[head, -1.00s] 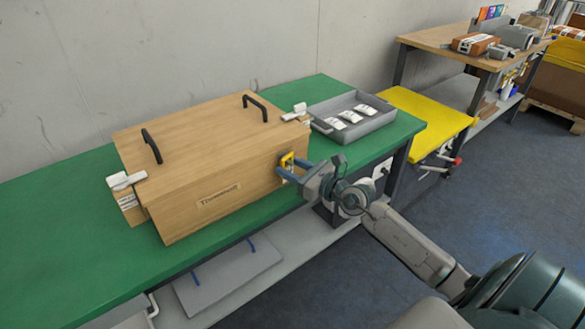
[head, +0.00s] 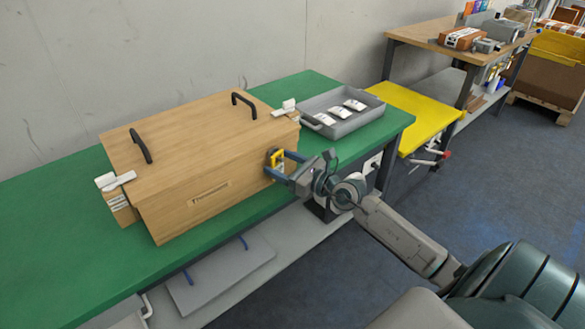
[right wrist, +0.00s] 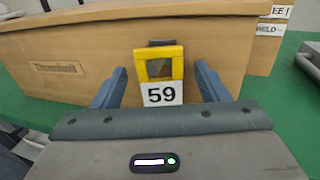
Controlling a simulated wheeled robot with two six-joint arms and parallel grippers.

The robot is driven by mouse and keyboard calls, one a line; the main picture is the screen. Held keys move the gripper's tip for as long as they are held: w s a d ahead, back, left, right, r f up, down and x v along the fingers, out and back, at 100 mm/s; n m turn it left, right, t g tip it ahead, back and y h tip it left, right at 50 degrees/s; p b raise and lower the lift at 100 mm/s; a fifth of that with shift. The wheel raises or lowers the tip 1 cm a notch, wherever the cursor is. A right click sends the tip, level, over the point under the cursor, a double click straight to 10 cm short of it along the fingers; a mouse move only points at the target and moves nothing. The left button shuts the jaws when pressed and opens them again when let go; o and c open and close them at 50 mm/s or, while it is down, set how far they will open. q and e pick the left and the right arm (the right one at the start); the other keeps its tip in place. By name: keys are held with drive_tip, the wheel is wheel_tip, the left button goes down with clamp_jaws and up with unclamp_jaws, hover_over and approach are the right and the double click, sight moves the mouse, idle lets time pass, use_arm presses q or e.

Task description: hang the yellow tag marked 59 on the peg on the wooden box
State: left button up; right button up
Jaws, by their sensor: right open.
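The yellow tag (right wrist: 160,62) with a white plate marked 59 is at the front face of the wooden box (right wrist: 110,45) in the right wrist view. A dark peg (right wrist: 160,43) shows at the top of the tag, and the tag appears to hang there. In the head view the tag (head: 277,157) is at the right end of the front of the wooden box (head: 195,160). My right gripper (head: 281,164) is open, its blue fingers on either side of the tag; it also shows in the right wrist view (right wrist: 158,85). My left gripper is not in view.
A grey tray (head: 365,122) with several white packets stands right of the box on the green table (head: 60,220). White latch pieces sit at both box ends. A yellow surface (head: 415,115) and a wooden bench stand farther right.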

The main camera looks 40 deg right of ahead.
drive_tip(key=shift+s+d+f, duration=0.1)
drive_tip(key=shift+s+d, duration=0.1)
drive_tip(key=shift+s, duration=0.15)
drive_tip(key=v, duration=1)
